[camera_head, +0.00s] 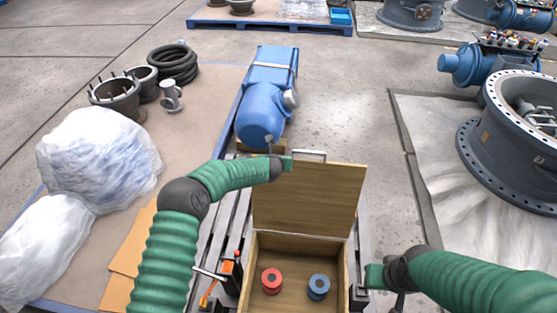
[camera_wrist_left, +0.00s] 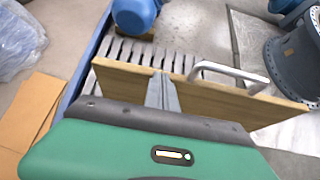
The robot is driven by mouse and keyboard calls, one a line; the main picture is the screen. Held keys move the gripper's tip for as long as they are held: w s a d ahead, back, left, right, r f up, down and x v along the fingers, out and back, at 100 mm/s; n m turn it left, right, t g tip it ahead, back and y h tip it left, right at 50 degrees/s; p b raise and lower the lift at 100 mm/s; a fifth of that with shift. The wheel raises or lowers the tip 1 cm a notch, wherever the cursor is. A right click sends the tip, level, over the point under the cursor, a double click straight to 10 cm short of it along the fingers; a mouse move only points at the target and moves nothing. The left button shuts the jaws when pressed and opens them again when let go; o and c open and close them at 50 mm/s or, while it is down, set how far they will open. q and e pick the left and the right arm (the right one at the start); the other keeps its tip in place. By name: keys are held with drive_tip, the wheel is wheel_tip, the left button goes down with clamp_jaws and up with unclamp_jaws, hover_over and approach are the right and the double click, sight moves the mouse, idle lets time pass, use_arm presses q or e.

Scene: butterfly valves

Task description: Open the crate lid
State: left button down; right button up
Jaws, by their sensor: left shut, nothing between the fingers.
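The wooden crate (camera_head: 256,268) stands at the bottom centre of the head view. Its lid (camera_head: 308,200) is raised and leans back, so the inside shows. A metal handle (camera_head: 311,154) is on the lid's top edge; it also shows in the left wrist view (camera_wrist_left: 232,72). My left gripper (camera_head: 291,160) is at the lid's upper left, beside the handle. In the left wrist view its fingers (camera_wrist_left: 162,92) are together and empty, against or just in front of the lid (camera_wrist_left: 205,97); contact is unclear. My right gripper (camera_head: 364,288) is right of the crate, its fingers poorly visible.
A red spool (camera_head: 271,281) and a blue spool (camera_head: 318,287) stand inside the crate. An orange-and-black tool (camera_head: 228,275) lies to its left. A blue motor (camera_head: 265,105) is behind the lid. A large grey flanged valve (camera_head: 515,140) stands at right.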

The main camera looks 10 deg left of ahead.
use_arm(q)
drive_tip(key=shift+d, duration=0.1)
drive_tip(key=s+r+m+h+b, duration=0.1)
drive_tip(key=s+r+m, duration=0.3)
drive_tip(key=s+r, duration=0.3)
drive_tip(key=s+r+m+b, duration=0.1)
drive_tip(key=s+r+m, duration=0.3)
drive_tip(key=s, duration=0.5)
drive_tip(key=s+a+f+m+g, duration=0.1)
drive_tip(key=s+a+m+g, duration=0.1)
drive_tip(key=s+m, duration=0.7)
drive_tip(key=s+a+f+m+g, duration=0.2)
drive_tip(key=s+a+m, duration=0.2)
drive_tip(key=s+m, duration=0.5)
drive_tip(key=s+a+f+m+g+y, duration=0.1)
drive_tip(key=s+a+m+g, duration=0.2)
drive_tip(key=s+m, duration=0.6)
drive_tip(key=shift+s+a+f+m, duration=0.4)
drive_tip(key=shift+a+m, duration=0.1)
